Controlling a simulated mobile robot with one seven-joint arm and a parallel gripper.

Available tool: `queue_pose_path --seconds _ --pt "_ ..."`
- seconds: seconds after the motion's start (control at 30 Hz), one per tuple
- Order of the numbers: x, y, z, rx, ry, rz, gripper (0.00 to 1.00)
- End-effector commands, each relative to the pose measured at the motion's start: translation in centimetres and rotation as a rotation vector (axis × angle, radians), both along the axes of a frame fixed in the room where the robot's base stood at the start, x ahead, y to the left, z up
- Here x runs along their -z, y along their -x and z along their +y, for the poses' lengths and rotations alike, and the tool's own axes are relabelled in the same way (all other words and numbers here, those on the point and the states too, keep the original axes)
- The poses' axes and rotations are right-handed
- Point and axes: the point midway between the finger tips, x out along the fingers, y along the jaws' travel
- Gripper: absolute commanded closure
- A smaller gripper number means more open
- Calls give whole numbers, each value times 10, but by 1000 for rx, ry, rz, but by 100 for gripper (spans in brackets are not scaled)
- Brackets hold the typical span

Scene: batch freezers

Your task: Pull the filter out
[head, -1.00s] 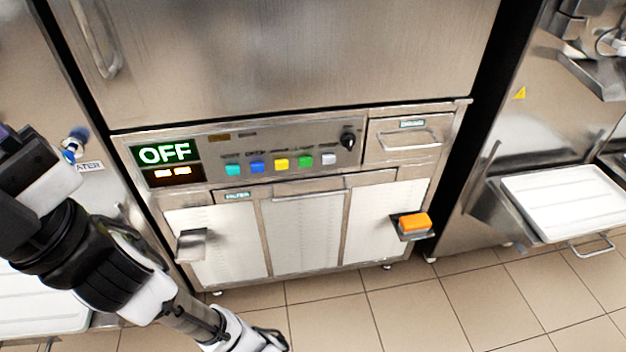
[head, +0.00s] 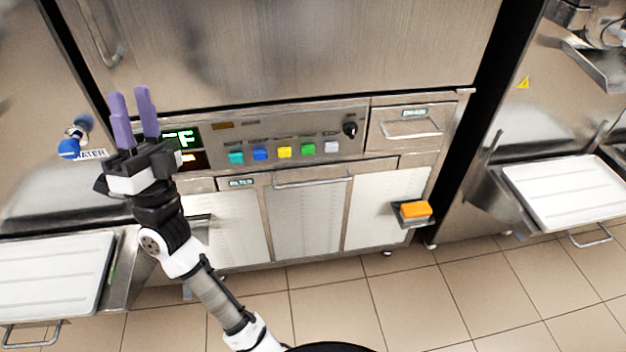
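The filter label (head: 239,183) sits on the front of the middle machine, in the strip below the control panel. Beside it, a horizontal bar handle (head: 312,182) runs along the top of the central grey panel (head: 306,222). I cannot tell how far the filter front extends. My gripper (head: 130,93) points up in front of the control panel's left end, left of the filter handle and higher in the picture. Its two purple fingers are apart with nothing between them. My gripper and arm hide part of the display and the lower left panel.
The control panel has several coloured buttons (head: 284,152) and a black knob (head: 350,129). A drawer with a handle (head: 411,128) is at the right. A small shelf holds an orange sponge-like block (head: 416,209). White trays stand left (head: 52,275) and right (head: 565,190). Tiled floor is clear.

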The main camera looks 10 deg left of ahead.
Motion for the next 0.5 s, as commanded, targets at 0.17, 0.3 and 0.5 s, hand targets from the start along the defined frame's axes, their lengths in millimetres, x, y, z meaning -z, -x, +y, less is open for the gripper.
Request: queue_pose_path --seconds 0.17,0.3,0.5 --pt "166 -111 -48 37 -212 468 67" --pt "291 -140 -97 154 -368 752 67" --pt "392 -135 -142 292 -493 961 67"
